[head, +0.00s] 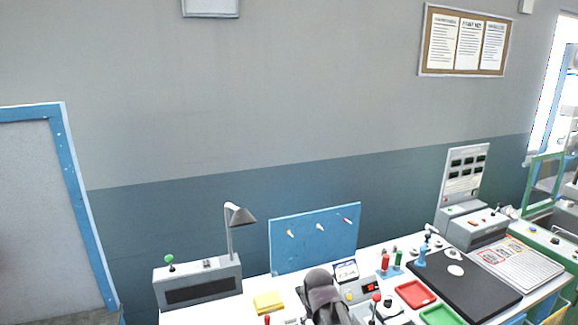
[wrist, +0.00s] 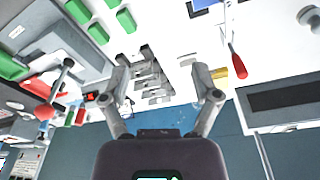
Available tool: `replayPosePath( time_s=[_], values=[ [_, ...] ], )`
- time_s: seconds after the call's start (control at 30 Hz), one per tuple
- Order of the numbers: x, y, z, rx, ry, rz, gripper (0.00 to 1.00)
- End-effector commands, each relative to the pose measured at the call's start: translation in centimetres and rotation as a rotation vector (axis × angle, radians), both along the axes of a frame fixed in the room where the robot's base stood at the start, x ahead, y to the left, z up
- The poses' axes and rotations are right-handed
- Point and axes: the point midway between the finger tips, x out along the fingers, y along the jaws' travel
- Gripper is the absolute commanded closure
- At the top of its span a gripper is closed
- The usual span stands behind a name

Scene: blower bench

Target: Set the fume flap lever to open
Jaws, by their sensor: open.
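No label I can read marks the fume flap lever. A lever with a green knob (head: 169,260) stands on the grey box at the bench's left end. A red-knobbed lever (head: 376,298) stands right of my dark arm in the head view. The wrist view shows a red-ended lever with a pale rod (wrist: 58,82) at left and a red handle (wrist: 238,65) at right. My gripper (wrist: 161,66) is open and empty, its fingers apart over a grey slotted metal part (wrist: 150,82). It touches neither lever. In the head view my arm hides the fingers.
The grey box (head: 198,289) carries a lamp (head: 238,215) near it. A blue pegboard (head: 314,240) stands behind the bench. A yellow block (head: 268,302), red tray (head: 411,294), green tray (head: 440,316) and black mat (head: 470,290) crowd the bench top.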

Motion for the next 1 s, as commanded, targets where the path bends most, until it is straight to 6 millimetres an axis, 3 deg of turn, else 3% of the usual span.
replayPosePath(
  time_s=[0.03,0.2,0.4,1.0],
  values=[
    [-1.7,-1.9,0.0,-0.001,0.02,-0.009,0.2],
    [-5.5,-6.2,-0.2,0.002,0.086,-0.021,0.2],
    [-8.3,-8.9,-0.2,0.008,0.133,-0.026,0.2],
    [-8.8,-9.5,-0.2,0.011,0.145,-0.026,0.2]
  ],
)
